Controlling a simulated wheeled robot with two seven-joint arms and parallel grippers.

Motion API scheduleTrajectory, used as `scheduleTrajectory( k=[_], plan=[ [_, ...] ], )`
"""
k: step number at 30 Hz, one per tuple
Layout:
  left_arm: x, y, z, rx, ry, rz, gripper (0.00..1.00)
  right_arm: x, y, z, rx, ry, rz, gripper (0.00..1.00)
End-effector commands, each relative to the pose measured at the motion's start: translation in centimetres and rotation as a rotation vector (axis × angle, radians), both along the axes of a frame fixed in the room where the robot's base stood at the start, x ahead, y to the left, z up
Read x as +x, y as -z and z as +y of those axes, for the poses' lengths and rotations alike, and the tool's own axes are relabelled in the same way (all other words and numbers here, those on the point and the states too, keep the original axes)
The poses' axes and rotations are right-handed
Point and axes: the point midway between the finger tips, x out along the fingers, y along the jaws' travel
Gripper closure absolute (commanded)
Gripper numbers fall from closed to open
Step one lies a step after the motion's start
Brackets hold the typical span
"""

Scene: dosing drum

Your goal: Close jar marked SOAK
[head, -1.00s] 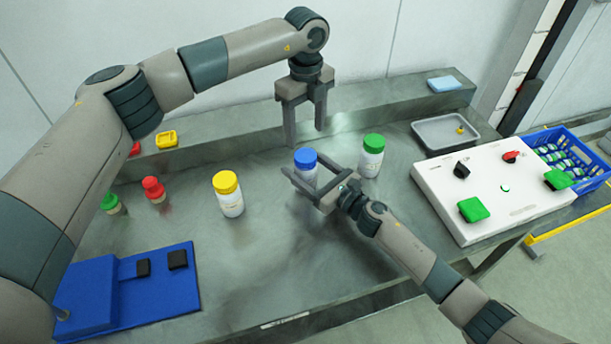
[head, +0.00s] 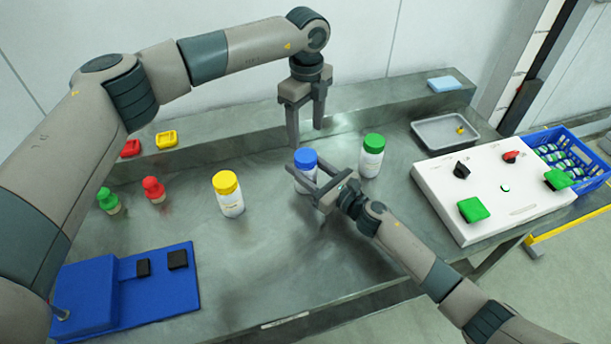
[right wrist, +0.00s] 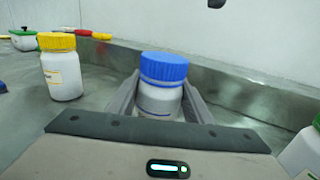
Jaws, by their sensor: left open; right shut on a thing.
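A white jar with a blue cap (head: 304,180) stands upright on the steel table; it also shows in the right wrist view (right wrist: 160,100). My right gripper (head: 314,178) is shut on its body, one finger on each side, below the blue cap (right wrist: 164,68). The cap sits on the jar; I cannot tell how tight it is. My left gripper (head: 306,137) is open and empty, pointing down above and behind this jar. A yellow-capped jar (head: 230,203) stands to the left and a green-capped jar (head: 371,163) to the right. I cannot read SOAK on any label.
A white control box (head: 490,195) and a grey tray (head: 445,132) are at the right. The table's front middle is clear.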

Motion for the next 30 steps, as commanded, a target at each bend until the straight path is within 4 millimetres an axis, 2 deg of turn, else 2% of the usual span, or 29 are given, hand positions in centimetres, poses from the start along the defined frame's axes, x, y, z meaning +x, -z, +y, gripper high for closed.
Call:
scheduleTrajectory(
  k=[9, 23, 30],
  plan=[
    [0.1, 0.0, 0.2, 0.000, -0.210, 0.000, 0.40, 0.0, 0.0, 0.0, 0.000, 0.000, 0.000, 1.00],
    [0.0, 0.3, 0.1, 0.000, -0.219, 0.001, 0.40, 0.0, 0.0, 0.0, -0.001, 0.000, 0.001, 1.00],
    [0.0, 2.2, 0.2, 0.001, -0.219, 0.003, 0.40, 0.0, 0.0, 0.0, -0.001, 0.000, 0.001, 1.00]
  ],
)
